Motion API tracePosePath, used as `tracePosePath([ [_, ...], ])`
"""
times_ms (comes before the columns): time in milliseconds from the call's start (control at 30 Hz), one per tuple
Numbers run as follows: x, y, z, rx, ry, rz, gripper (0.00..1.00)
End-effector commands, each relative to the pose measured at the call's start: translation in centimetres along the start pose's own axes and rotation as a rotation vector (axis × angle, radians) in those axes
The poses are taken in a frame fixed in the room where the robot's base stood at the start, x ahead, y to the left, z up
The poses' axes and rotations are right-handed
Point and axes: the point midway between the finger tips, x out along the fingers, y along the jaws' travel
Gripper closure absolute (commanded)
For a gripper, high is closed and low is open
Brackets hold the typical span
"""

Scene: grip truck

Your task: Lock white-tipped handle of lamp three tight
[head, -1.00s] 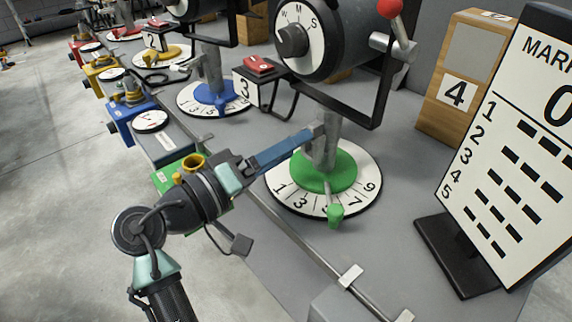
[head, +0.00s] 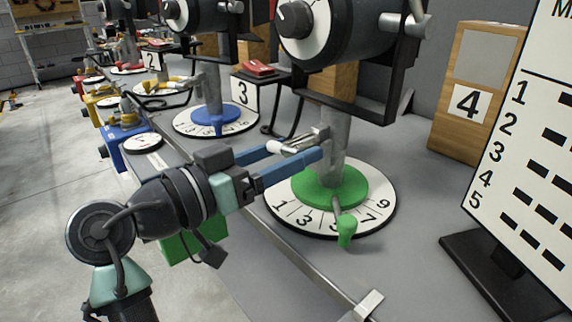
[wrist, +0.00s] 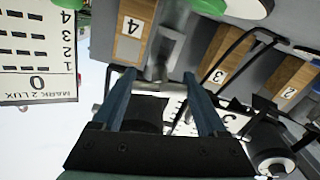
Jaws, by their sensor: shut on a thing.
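The green-based lamp (head: 335,186) stands on a numbered white dial (head: 300,214), with a grey post (head: 333,150) rising from it. The white-tipped handle (head: 274,147) sticks out leftward from the clamp on this post. My gripper (head: 312,150) reaches in from the left at the clamp, its two blue fingers apart with the handle's metal part held between them. In the wrist view the fingertips (wrist: 158,76) stand either side of grey metal. The exact contact is partly hidden by the fingers. A card marked 3 (head: 244,92) stands behind, between this lamp and the blue-based lamp (head: 213,119).
A green-tipped lever (head: 346,231) projects at the front of the dial. A wooden box marked 4 (head: 467,103) and a score board (head: 540,150) stand at right. A black yoke (head: 350,108) hangs above the fingers. A rail (head: 300,259) runs along the bench's front edge.

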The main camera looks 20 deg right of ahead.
Motion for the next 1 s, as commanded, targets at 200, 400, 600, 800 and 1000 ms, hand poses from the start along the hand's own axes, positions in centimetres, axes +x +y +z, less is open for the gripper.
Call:
tracePosePath([
  [200, -0.03, -0.04, 0.08, 0.04, -0.002, 0.0, 0.81],
  [400, -0.03, -0.03, 0.03, 0.046, -0.002, 0.0, 0.81],
  [600, -0.03, -0.03, 0.02, 0.045, -0.002, 0.0, 0.81],
  [800, -0.02, -0.03, 0.01, 0.044, -0.001, 0.0, 0.0],
  [1000, -0.06, -0.03, -0.01, 0.044, -0.001, 0.0, 0.0],
])
